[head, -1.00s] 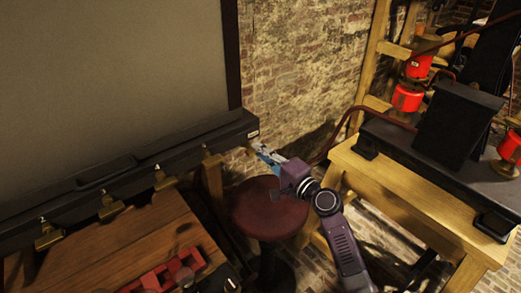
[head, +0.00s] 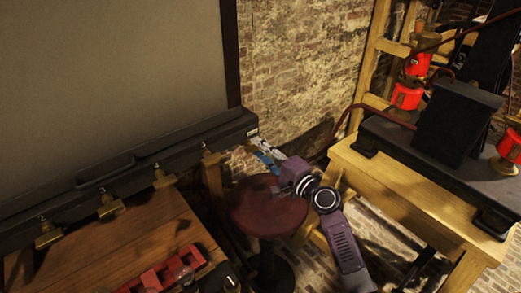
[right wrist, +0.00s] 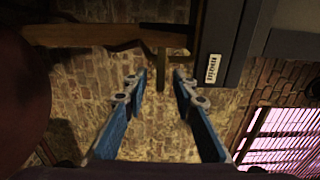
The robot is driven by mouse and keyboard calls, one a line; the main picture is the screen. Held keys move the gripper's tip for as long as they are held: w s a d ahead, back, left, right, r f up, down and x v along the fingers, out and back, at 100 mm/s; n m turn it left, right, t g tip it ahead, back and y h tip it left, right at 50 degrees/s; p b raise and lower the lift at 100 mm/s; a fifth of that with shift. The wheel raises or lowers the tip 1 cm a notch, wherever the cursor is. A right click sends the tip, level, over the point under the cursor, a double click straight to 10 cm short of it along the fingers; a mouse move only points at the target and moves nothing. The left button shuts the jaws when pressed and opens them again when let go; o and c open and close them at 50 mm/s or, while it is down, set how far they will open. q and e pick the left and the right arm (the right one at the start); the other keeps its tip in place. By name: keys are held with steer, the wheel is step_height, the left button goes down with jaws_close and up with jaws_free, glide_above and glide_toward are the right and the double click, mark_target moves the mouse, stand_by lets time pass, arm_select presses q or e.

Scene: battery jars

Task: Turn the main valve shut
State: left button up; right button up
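A small white label (right wrist: 211,70) is on the end of the dark rail (right wrist: 232,40) in the right wrist view; it also shows on the rail's right end in the head view (head: 252,132). A brownish upright bar (right wrist: 162,70), possibly the main valve's handle, hangs beside the label, between and beyond the fingertips. My right gripper (right wrist: 160,77) is open, its blue fingers spread, with nothing between the tips that I can tell is touched. In the head view the right gripper (head: 259,150) is just below the rail end and partly covers the valve area. My left gripper is not in view.
Several brass taps (head: 162,178) line the rail above a wooden table (head: 130,235) with a red tray (head: 160,276). A round red stool (head: 268,212) stands beneath my right arm. A wooden bench (head: 400,190) with dark equipment is at right. A brick wall (head: 290,70) stands behind.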

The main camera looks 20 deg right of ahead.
steer(key=v, duration=1.2)
